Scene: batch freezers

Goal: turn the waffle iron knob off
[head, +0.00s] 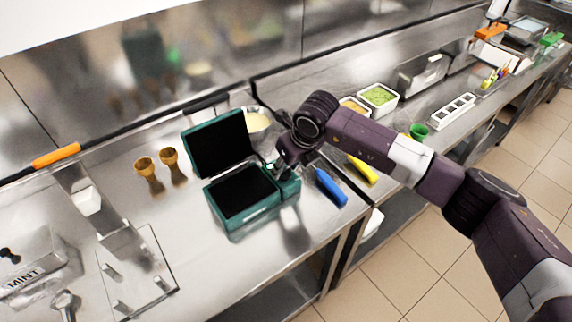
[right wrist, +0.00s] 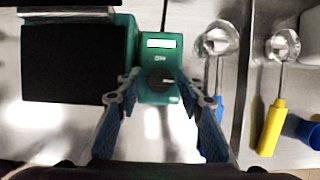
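The teal waffle iron (head: 236,222) stands open on the steel counter, its black lid plate raised at the back. In the right wrist view, its control box (right wrist: 159,58) carries a dark round knob (right wrist: 160,82) with a small white label above it. My right gripper (right wrist: 160,88) has its fingers spread, one on each side of the knob and apart from it. In the head view, my right gripper (head: 285,165) is over the right side of the waffle iron and hides the knob. My left gripper is not in view.
A blue-handled scoop (head: 330,188) and a yellow-handled scoop (head: 363,171) lie to the right. A white bowl (head: 257,126) of batter is behind the iron. The counter's front edge is close.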

